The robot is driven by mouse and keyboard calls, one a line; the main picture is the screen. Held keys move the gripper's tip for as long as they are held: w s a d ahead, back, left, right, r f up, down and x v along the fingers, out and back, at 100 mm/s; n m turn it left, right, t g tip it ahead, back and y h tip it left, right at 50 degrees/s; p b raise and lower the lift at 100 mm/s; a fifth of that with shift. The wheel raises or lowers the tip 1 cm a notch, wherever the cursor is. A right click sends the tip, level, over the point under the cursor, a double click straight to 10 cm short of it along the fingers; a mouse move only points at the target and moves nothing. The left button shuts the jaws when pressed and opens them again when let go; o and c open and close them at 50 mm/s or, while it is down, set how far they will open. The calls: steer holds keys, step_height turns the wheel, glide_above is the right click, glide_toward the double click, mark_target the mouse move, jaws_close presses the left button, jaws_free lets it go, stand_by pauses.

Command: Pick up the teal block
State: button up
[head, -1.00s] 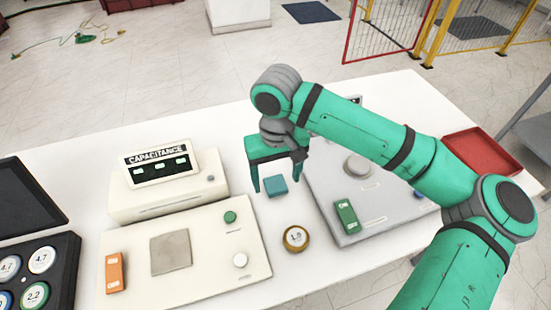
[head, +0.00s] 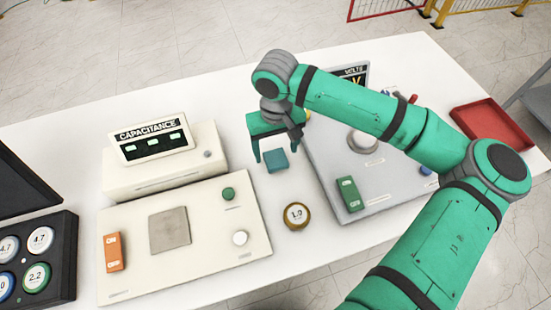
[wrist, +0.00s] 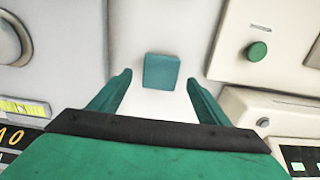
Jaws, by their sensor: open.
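The teal block (head: 276,160) lies on the white table between the cream capacitance unit and the grey voltage unit. It also shows in the wrist view (wrist: 161,71), ahead of the fingers and centred between their lines. My gripper (head: 273,157) is open and empty, with its fingers pointing down around the area of the block. In the wrist view my gripper (wrist: 160,82) has its two fingers apart, one on each side of the block, with clear gaps. I cannot tell the exact height of the fingertips over the table.
The cream capacitance panel (head: 205,265) stands left and the grey voltage panel (head: 380,190) right of the block. A round gold-rimmed 1.0 disc (head: 296,215) lies in front. A red tray (head: 492,127) is at the right, and a black case of discs (head: 62,255) at the left.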

mark_target(276, 158)
steer(key=shift+f, duration=1.85)
steer(key=shift+s, duration=0.1)
steer(key=c, duration=1.3)
steer(key=shift+o, duration=0.2)
steer(key=shift+r, duration=0.15)
steer(key=shift+r, duration=0.2)
steer(key=r, duration=0.3)
steer(key=shift+s+a+r, duration=0.1)
steer(key=shift+s+r, duration=0.05)
steer(key=shift+s, duration=0.15)
steer(key=s+a+r, duration=0.2)
steer(key=s+r, duration=0.7)
steer(key=s, duration=0.4)
